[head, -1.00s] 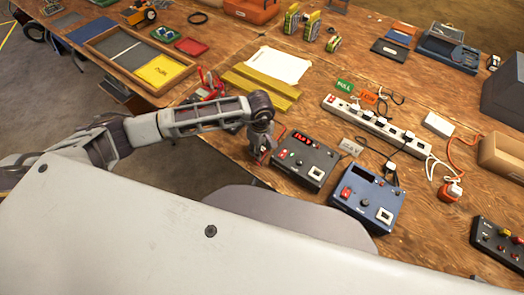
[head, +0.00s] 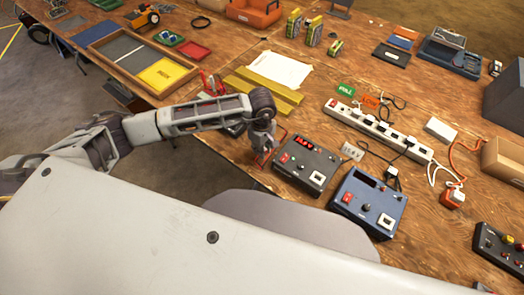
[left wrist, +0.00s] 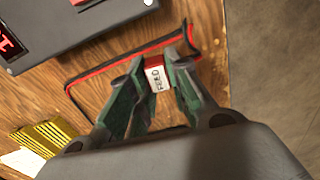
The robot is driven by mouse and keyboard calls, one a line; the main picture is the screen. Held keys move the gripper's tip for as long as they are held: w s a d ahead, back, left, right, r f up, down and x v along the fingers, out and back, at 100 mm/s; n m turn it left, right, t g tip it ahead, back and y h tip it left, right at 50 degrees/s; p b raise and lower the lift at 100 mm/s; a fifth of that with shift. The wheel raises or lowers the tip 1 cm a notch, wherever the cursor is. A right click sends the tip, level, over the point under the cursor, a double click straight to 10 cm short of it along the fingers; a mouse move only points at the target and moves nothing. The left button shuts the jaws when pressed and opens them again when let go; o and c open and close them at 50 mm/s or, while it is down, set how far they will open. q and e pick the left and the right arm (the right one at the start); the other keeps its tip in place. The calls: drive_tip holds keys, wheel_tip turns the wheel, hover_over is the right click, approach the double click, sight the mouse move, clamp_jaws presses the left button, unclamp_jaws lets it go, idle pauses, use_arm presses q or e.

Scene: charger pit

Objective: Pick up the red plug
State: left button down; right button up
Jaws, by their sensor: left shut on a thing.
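My left gripper (head: 262,155) is at the table's front edge, just left of the black control box (head: 308,166). In the left wrist view its two green-grey fingers (left wrist: 156,88) are shut on the red plug (left wrist: 155,62), one on each side. The plug has a red top and a white face with dark letters, which I cannot read for sure. A red and black cord (left wrist: 115,58) loops beside it over the wood. In the head view the gripper hides the plug. My right gripper is not in view.
A blue control box (head: 367,203) stands right of the black one. Behind them are a white power strip (head: 380,130) with plugs and cords, a yellow strip (head: 262,92) and a white sheet (head: 279,69). Bare floor lies beyond the table's front edge.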

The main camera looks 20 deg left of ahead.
use_arm(q)
wheel_tip(320, 180, up, 8)
drive_tip(key=shift+f, duration=0.2)
idle(0.7)
